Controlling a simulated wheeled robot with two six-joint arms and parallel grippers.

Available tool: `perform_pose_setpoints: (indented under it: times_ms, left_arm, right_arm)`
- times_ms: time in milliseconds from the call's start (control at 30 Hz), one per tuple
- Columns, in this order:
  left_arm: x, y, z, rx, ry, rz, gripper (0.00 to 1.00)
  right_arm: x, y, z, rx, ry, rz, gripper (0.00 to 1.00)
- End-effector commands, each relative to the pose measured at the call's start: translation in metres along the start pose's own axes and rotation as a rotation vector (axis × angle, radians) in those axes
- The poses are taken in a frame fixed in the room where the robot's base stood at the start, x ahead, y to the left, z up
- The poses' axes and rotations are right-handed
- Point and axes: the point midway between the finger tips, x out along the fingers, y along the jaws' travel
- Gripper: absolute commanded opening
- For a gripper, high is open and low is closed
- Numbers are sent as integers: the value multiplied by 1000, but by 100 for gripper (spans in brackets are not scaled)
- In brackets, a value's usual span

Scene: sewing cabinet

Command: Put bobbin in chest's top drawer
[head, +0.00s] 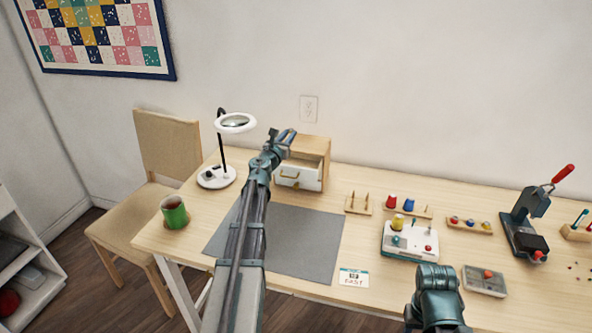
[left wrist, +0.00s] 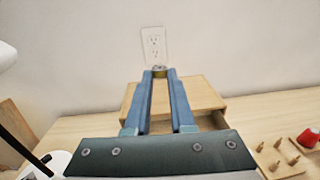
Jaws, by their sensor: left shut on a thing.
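My left gripper (head: 287,139) reaches over the small wooden chest (head: 313,146) at the back of the table. In the left wrist view, the left gripper (left wrist: 159,73) is shut on a small yellowish bobbin (left wrist: 159,69) at its fingertips, above the chest top (left wrist: 195,92). The bobbin is too small to make out in the head view. The chest's drawer (head: 289,181), white with a brass handle, looks pulled out towards the front; its inside is mostly hidden. Only a link of my right arm shows, at the lower right.
A grey mat (head: 300,240) lies in front. A peg rack (head: 358,205), a white machine (head: 410,242) and a red-handled press (head: 530,225) are to the right. The wall is close behind.

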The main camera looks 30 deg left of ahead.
Motion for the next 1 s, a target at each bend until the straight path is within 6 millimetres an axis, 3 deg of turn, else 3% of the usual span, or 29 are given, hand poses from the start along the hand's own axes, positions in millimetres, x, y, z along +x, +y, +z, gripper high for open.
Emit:
perform_pose_setpoints:
  times_ms: [33,300,700,733,900,1000]
  left_arm:
    - [0,0,-11,0,0,0,0]
    - [0,0,-41,0,0,0,0]
    - [0,0,-45,0,0,0,0]
    - [0,0,-45,0,0,0,27]
    - [0,0,-45,0,0,0,57]
    - [0,0,-45,0,0,0,57]
  right_arm:
    - [11,-1,-1,0,0,0,50]
    - [41,-4,-2,-1,0,0,50]
    - [45,-4,-3,-1,0,0,50]
    - [45,-4,-3,-1,0,0,50]
    - [45,-4,-3,-1,0,0,50]
    - [45,-4,-3,-1,0,0,50]
